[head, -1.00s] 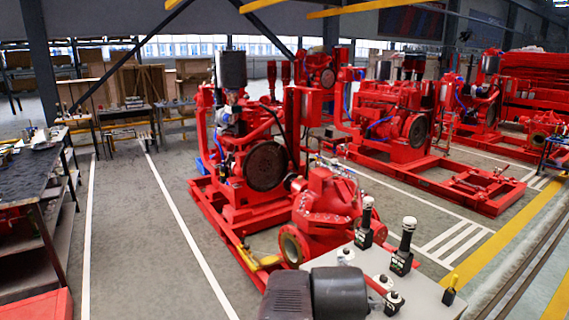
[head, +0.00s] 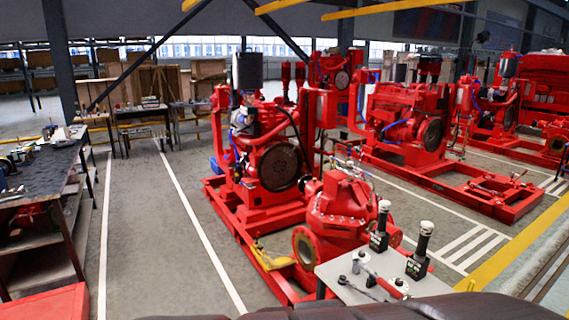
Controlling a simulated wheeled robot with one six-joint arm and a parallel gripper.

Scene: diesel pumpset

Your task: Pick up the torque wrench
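A grey tabletop (head: 428,288) stands at the lower right, in front of the red pump. A slim dark tool with a red part (head: 398,284) lies on it; it may be the torque wrench, but it is too small and partly covered to be sure. My gripper is not in view. A dark part of my arm fills the bottom edge and hides the near side of the tabletop.
A red diesel pumpset (head: 262,165) stands just behind the tabletop, with its red pump casing (head: 340,205) close to it. A dark workbench (head: 45,172) with tools is at the left. The floor lane (head: 150,240) between them is clear.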

